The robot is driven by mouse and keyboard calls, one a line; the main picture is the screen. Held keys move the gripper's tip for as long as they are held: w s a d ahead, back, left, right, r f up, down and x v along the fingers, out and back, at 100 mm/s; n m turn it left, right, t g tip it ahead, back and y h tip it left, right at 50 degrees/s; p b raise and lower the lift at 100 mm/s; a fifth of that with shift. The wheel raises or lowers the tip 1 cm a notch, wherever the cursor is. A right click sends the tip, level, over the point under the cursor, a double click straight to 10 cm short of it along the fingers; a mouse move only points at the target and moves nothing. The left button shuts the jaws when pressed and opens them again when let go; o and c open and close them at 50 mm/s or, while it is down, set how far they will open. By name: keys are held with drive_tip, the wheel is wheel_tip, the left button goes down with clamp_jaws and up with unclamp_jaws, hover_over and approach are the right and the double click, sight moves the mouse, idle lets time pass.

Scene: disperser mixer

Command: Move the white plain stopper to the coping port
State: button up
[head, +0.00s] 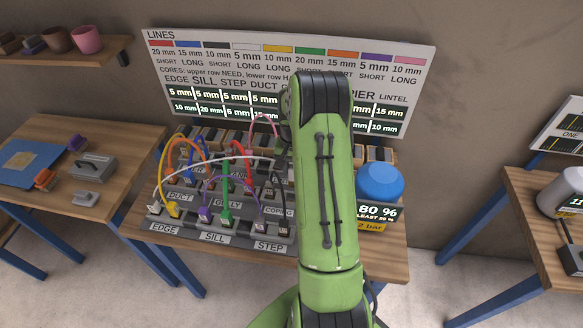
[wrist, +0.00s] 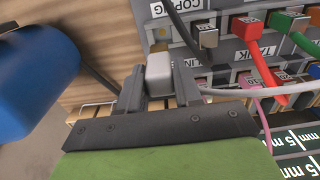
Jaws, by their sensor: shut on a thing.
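My gripper (wrist: 152,92) is shut on a white block-shaped piece, the white plain stopper (wrist: 158,75), in the wrist view. The stopper is between the two grey fingers, in front of the port panel (wrist: 222,55). The COPING label (wrist: 166,8) is at the top of the wrist view, beyond the stopper. In the head view the COPING label (head: 278,212) shows just left of my arm. My arm hides the gripper and stopper there. I cannot tell the exact gap between the stopper and the panel.
Colored cables cross the panel, among them a red cable (wrist: 262,65) by TANK and a white cable (wrist: 250,93). A blue dome (head: 380,182) stands right of my arm; its blue side fills the wrist view's left. A sign board (head: 225,60) stands behind.

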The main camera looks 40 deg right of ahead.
sight(291, 180)
drive_tip(key=shift+w+a+f+b, duration=0.1)
drive_tip(key=shift+w+f+b, duration=0.2)
drive_tip(key=shift+f, duration=0.05)
drive_tip(key=shift+f+b, duration=2.1)
drive_tip(key=shift+f, duration=0.6)
drive_tip(key=shift+f+b, duration=1.9)
drive_tip(key=shift+f, duration=0.15)
drive_tip(key=o, duration=1.1)
drive_tip(key=shift+o, duration=0.2)
drive_tip(key=shift+r, duration=0.1)
wheel_tip(291, 180, up, 16)
drive_tip(key=shift+f+p, duration=0.15)
drive_tip(key=shift+p, duration=0.6)
